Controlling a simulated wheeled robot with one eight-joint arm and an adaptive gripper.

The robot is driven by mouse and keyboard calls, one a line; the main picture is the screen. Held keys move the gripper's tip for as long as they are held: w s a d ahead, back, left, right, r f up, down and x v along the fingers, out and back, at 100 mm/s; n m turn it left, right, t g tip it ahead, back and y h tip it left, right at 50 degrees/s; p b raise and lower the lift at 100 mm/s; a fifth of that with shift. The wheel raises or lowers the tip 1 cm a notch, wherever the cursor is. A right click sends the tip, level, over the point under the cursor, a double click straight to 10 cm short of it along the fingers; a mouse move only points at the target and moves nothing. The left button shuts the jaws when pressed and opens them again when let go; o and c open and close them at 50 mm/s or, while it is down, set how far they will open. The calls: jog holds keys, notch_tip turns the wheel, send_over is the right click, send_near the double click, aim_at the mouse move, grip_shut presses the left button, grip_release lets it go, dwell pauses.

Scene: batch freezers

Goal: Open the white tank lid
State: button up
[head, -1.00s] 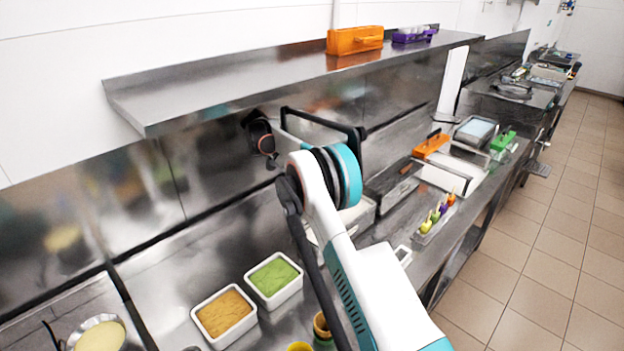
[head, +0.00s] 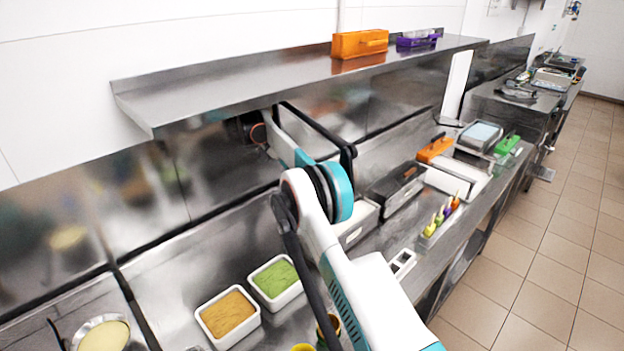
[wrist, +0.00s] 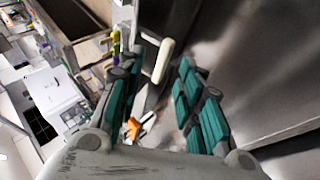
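My gripper (wrist: 156,70) shows in the wrist view with its two teal-padded fingers apart and nothing held between them. A long cream-white piece (wrist: 163,62) shows in the gap between the fingers, seemingly beyond the tips; I cannot tell if it is part of the tank lid. In the head view my arm hides the gripper. A white box-like unit (head: 358,226) stands on the counter just right of my arm's teal joint, partly hidden by the arm. I cannot tell for certain which thing is the white tank lid.
A steel shelf (head: 240,88) overhangs the counter and bears an orange box (head: 359,43). White tubs of green (head: 276,278) and tan (head: 228,314) food stand at the front left. A dark container (head: 398,187) and a white upright panel (head: 455,82) stand farther right. Tiled floor is clear at right.

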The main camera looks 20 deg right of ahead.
jog(key=shift+v, duration=1.15)
jog(key=shift+w+d+r, duration=0.1)
jog(key=shift+w+d, duration=0.05)
